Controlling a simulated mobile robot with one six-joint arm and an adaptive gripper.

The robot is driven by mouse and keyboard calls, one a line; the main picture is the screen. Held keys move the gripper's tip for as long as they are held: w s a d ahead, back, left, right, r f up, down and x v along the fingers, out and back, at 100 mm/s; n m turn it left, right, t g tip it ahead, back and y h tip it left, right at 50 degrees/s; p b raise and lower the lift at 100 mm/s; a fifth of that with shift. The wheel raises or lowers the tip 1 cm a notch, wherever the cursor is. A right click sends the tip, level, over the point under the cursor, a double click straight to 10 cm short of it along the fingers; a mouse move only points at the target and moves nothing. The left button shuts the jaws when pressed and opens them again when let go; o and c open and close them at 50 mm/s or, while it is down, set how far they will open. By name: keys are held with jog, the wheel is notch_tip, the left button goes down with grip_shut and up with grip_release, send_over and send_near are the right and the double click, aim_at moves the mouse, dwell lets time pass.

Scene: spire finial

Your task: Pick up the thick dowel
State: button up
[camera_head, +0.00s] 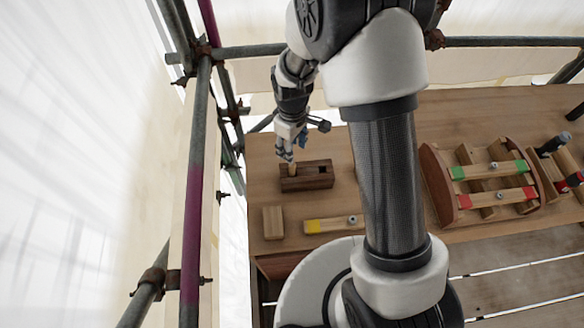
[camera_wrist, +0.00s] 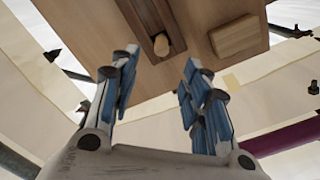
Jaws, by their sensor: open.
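A light wooden dowel (camera_head: 292,169) stands in the left end of a dark slotted wooden block (camera_head: 317,182) on the table. In the wrist view, the rounded end of the dowel (camera_wrist: 162,45) shows in the slot of the block (camera_wrist: 141,12). My gripper (camera_head: 286,152), with blue-padded fingers, is just above the dowel in the head view. In the wrist view my gripper (camera_wrist: 162,60) is open, with the dowel in line with the gap between its fingertips. No contact shows. The lower part of the dowel is hidden in the block.
A small light wood block (camera_head: 273,223) and a yellow-ended bar (camera_head: 333,224) lie nearer on the table (camera_head: 460,105). A curved wooden rack (camera_head: 434,180) with green- and red-ended bars stands right. Scaffold poles (camera_head: 197,190) rise beyond the left table edge.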

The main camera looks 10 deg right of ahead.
aim_at(292, 167)
notch_tip(292, 167, down, 6)
jog(key=shift+f+b, duration=0.1)
jog(key=shift+b, duration=0.2)
notch_tip(292, 167, down, 5)
jog(key=shift+s+f+b, duration=0.1)
jog(key=shift+s+b, duration=0.05)
jog(key=shift+b, duration=0.15)
jog(key=shift+c, duration=0.5)
jog(key=c, duration=0.9)
jog(key=shift+o, duration=0.2)
